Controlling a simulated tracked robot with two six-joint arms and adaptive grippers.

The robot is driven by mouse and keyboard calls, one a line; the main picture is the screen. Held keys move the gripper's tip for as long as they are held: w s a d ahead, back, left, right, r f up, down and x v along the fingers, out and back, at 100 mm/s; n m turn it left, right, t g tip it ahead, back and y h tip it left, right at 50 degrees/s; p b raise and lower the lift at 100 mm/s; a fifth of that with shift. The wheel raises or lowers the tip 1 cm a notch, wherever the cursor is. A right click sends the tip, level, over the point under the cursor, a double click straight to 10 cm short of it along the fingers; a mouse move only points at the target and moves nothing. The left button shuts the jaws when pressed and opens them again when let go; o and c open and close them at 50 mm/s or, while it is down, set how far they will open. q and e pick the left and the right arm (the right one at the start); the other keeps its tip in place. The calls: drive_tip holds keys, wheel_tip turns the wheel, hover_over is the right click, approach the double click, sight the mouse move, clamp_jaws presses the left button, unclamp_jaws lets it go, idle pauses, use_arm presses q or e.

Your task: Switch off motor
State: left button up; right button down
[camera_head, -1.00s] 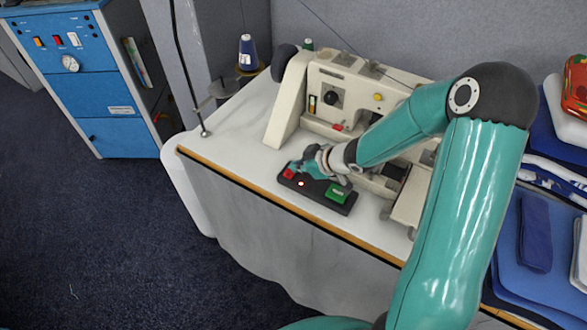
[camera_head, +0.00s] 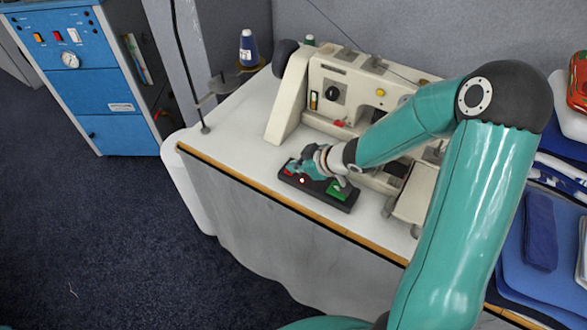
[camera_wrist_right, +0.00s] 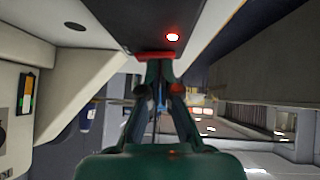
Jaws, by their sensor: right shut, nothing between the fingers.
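A black switch box (camera_head: 318,193) lies on the white table in front of the sewing machine. It has a red button (camera_head: 289,169) at its left end, a green button (camera_head: 338,190) at its right and a small lit lamp (camera_head: 302,180) between them. My right gripper (camera_head: 294,170) is shut and empty, with its tips at the red button. In the right wrist view the closed fingertips (camera_wrist_right: 158,60) meet the red button (camera_wrist_right: 156,54), seeming to touch it. The lamp (camera_wrist_right: 173,37) glows red there. My left gripper is not in view.
The cream sewing machine (camera_head: 325,83) stands just behind the box. A thread stand with a blue cone (camera_head: 248,48) is at the back left. Folded blue cloth (camera_head: 540,230) lies at the right. The table's front edge (camera_head: 230,175) is close to the box.

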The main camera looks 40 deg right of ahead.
drive_tip(key=shift+a+r+p, duration=0.1)
drive_tip(key=shift+r+p, duration=0.25)
drive_tip(key=shift+r, duration=0.1)
drive_tip(key=r+p, duration=0.3)
drive_tip(key=shift+a+r, duration=0.2)
drive_tip(key=shift+r, duration=0.05)
drive_tip(key=p+v, duration=0.5)
drive_tip(key=v, duration=0.5)
drive_tip(key=shift+s+f, duration=0.15)
drive_tip(key=shift+f, duration=0.1)
